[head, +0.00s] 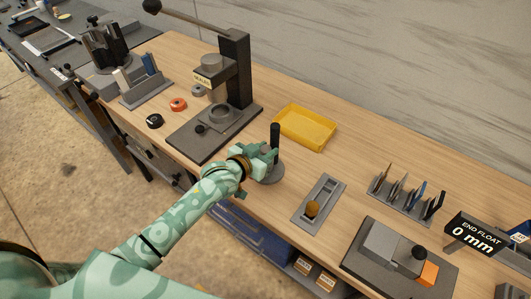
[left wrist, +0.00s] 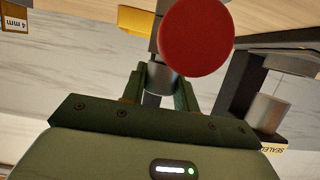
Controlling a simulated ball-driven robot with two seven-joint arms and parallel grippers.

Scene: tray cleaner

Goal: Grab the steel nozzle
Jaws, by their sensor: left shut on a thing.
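My left gripper (head: 267,154) is over the bench, beside a black upright post (head: 275,132) on a round grey base (head: 269,170). In the left wrist view, the gripper (left wrist: 160,88) has its green fingers closed on a short grey metal cylinder, which I take for the steel nozzle (left wrist: 161,80). In the head view the gripper hides the nozzle. My right gripper is not in view.
A lever press (head: 236,75) stands to the left, with a yellow tray (head: 305,127) behind the gripper. A grey slotted fixture (head: 329,191) lies to the right, before a rack of several tools (head: 408,197) and an end float gauge block (head: 390,245). Bare wood lies between them.

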